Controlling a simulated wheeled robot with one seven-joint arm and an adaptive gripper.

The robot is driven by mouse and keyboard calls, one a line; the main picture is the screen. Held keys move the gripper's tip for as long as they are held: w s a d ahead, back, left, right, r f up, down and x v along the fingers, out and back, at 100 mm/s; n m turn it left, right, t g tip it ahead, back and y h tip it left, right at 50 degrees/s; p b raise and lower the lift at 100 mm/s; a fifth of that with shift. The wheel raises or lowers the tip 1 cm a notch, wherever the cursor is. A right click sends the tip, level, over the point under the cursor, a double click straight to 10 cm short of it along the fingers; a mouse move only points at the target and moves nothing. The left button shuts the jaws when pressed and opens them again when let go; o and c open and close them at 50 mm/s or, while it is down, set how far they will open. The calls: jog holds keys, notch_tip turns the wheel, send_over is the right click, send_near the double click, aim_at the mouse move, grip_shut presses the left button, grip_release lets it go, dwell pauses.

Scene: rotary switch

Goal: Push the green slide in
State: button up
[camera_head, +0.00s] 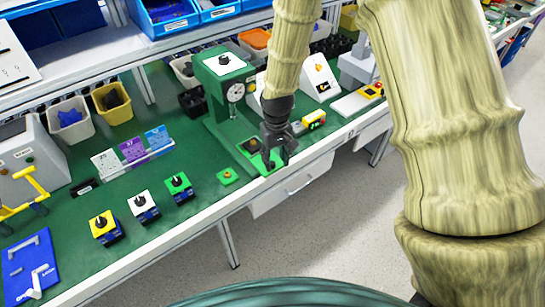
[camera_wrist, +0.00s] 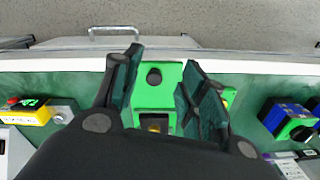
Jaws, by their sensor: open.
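The green slide (camera_wrist: 155,90) is a flat green piece with a round black knob (camera_wrist: 154,76), close to the table's front edge. Beside it, in the wrist view, is a dark window or button with an orange glow (camera_wrist: 154,123) in a green frame. In the head view the green slide (camera_head: 266,163) is partly hidden by my gripper (camera_head: 279,155). In the wrist view my gripper (camera_wrist: 162,62) is open, with its dark fingers on either side of the slide and knob. Nothing is held between them. I cannot tell whether a finger touches the slide.
A small green button box (camera_head: 227,176) sits to the left. A green press with a dial (camera_head: 236,92) stands behind. A yellow device (camera_head: 314,120) lies to the right. Yellow, white and green rotary switches (camera_head: 143,206) stand farther left. The table's front strip (camera_head: 200,228) is clear.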

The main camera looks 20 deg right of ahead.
aim_at(273, 162)
notch_tip(273, 162, up, 6)
jog(key=w, duration=0.3)
jog(key=shift+s+a+f+p, duration=0.1)
jog(key=shift+f+p, duration=0.75)
jog(key=shift+f, duration=1.8)
jog(key=shift+s+f+p, duration=0.1)
jog(key=shift+f+p, duration=0.75)
jog(key=shift+f, duration=1.8)
grip_shut()
jog(key=shift+w, duration=0.1)
